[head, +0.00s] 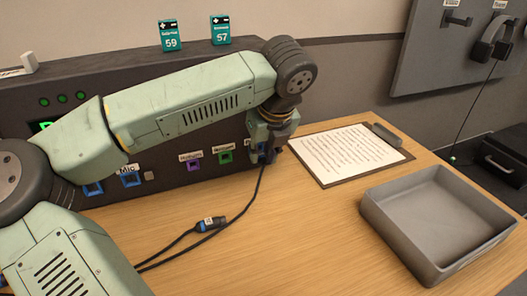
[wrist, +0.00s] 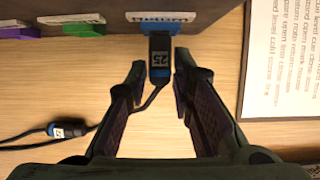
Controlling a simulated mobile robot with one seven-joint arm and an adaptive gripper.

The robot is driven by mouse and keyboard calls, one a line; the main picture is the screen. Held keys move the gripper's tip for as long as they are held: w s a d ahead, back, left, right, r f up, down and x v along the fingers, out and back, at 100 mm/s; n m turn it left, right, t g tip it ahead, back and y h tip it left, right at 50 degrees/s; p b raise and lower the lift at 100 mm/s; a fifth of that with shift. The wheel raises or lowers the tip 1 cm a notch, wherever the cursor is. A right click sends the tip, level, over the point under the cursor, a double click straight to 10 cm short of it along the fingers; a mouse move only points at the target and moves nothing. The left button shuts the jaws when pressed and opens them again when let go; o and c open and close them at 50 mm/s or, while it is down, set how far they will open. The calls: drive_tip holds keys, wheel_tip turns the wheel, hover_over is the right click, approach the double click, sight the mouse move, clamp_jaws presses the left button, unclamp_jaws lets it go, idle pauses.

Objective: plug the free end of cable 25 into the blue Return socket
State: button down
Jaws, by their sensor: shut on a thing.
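The label above this socket is too small to read. In the head view my gripper (head: 266,152) is against the panel and mostly covers plug and socket. The black cable (head: 257,190) hangs down from it.
A second labelled plug (head: 210,223) lies on the table (head: 300,240). Green (head: 225,156), purple (head: 194,165) and blue "Mic" (head: 130,179) sockets line the panel (head: 180,70) to the left. A clipboard (head: 340,152) and an empty grey tray (head: 375,210) are at right.

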drive_tip(key=shift+w+a+r, duration=0.1)
drive_tip(key=shift+w, duration=0.1)
drive_tip(key=c, duration=1.6)
unclamp_jaws()
drive_tip(key=shift+o, duration=1.4)
drive_tip(key=shift+s, duration=0.1)
